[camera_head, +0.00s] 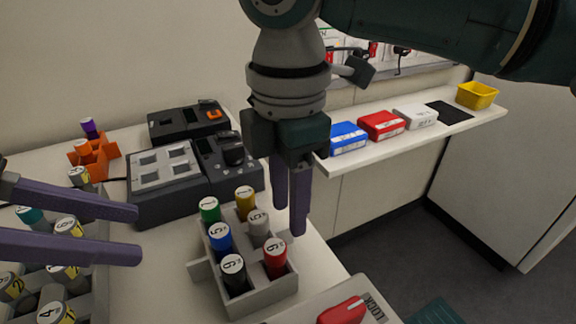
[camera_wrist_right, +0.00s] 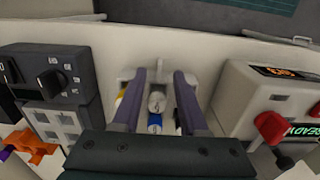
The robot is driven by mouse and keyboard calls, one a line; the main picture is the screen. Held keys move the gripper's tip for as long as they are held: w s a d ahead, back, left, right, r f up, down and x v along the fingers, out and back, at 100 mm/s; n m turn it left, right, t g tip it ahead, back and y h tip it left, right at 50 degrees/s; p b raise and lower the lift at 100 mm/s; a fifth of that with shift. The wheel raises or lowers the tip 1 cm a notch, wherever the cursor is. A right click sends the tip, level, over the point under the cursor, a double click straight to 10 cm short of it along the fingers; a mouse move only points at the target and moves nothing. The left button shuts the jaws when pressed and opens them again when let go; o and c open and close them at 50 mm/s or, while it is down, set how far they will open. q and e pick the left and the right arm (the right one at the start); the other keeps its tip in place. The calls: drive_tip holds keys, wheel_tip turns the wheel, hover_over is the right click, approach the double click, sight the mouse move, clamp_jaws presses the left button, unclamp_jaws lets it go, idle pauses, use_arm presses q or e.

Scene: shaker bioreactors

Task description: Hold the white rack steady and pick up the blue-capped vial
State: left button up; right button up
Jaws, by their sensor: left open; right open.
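The white rack (camera_head: 262,300) stands on the bench in the head view and holds several capped vials upright. The blue-capped vial (camera_head: 220,237) sits in its left column, between the green-capped and black-capped vials. In the right wrist view a bit of the blue cap (camera_wrist_right: 155,122) shows between the fingers, behind the grey-white cap (camera_wrist_right: 157,102). My right gripper (camera_head: 287,218) is open and empty, pointing down just above the rack's back right side. My left gripper (camera_head: 139,233) is open and empty, to the left of the rack and apart from it.
A grey tray of vials (camera_head: 95,290) lies under my left gripper. Dark devices (camera_head: 165,180) and an orange holder (camera_head: 95,155) stand behind. A device with a red switch (camera_head: 342,312) is at front right. A shelf (camera_head: 400,135) holds coloured boxes.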

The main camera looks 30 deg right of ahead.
drive_tip(key=shift+f, duration=1.85)
clamp_jaws()
idle(0.6)
